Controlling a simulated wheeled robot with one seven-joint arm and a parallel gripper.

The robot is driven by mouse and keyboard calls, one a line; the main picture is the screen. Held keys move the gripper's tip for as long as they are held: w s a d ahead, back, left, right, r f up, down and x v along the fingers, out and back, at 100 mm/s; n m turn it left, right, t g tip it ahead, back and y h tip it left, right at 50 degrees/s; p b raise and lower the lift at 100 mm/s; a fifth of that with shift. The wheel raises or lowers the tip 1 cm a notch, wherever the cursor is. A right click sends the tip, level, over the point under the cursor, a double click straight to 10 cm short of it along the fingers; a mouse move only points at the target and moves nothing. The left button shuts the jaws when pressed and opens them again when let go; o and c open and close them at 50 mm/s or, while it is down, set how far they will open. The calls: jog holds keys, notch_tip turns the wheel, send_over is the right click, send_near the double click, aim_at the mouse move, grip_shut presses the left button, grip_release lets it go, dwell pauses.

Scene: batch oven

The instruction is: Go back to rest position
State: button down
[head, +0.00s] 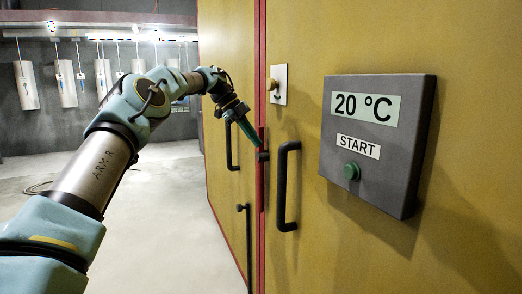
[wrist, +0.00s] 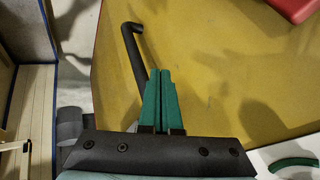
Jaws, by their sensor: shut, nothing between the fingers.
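My arm reaches from the lower left toward the yellow oven doors (head: 310,55) in the head view. My gripper (head: 263,150) is close to the red seam between the two doors, left of the black handle (head: 286,185) of the right door. In the wrist view my gripper (wrist: 162,72) has its two green fingers together, with nothing between them. A black bar handle (wrist: 135,50) shows just left of the fingers there, against the yellow door surface (wrist: 215,70). I cannot tell whether the fingertips touch the door.
A grey control panel (head: 405,150) reads "20 °C" and "START", with a green button (head: 352,171). A key switch on a white plate (head: 279,85) is left of it. Another black handle (head: 229,145) is on the left door. The grey floor (head: 165,215) at left is mostly clear.

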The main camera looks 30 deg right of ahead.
jog(key=shift+w+a+r, duration=0.15)
jog(key=shift+r, duration=0.15)
jog(key=s+a+f+n+t+y, duration=0.1)
jog(key=s+a+f+n+t, duration=0.1)
jog(key=a+f+n, duration=0.5)
jog(key=s+a+n+t+y, duration=0.1)
jog(key=s+a+n+y, duration=0.1)
jog(key=a+n, duration=0.6)
jog(key=s+a+f+n+t+y, duration=0.15)
jog(key=a+f+n, duration=0.25)
jog(key=a, duration=0.7)
jog(key=s+a+f+n, duration=0.2)
jog(key=s+a+n, duration=0.4)
jog(key=s+a, duration=0.2)
jog(key=s+a+f+n+t, duration=0.1)
jog(key=s+a+f+n, duration=0.2)
jog(key=s+a+n, duration=0.4)
jog(key=a+y, duration=0.1)
jog(key=a, duration=0.4)
jog(key=shift+s+f, duration=0.2)
jog(key=shift+s, duration=0.2)
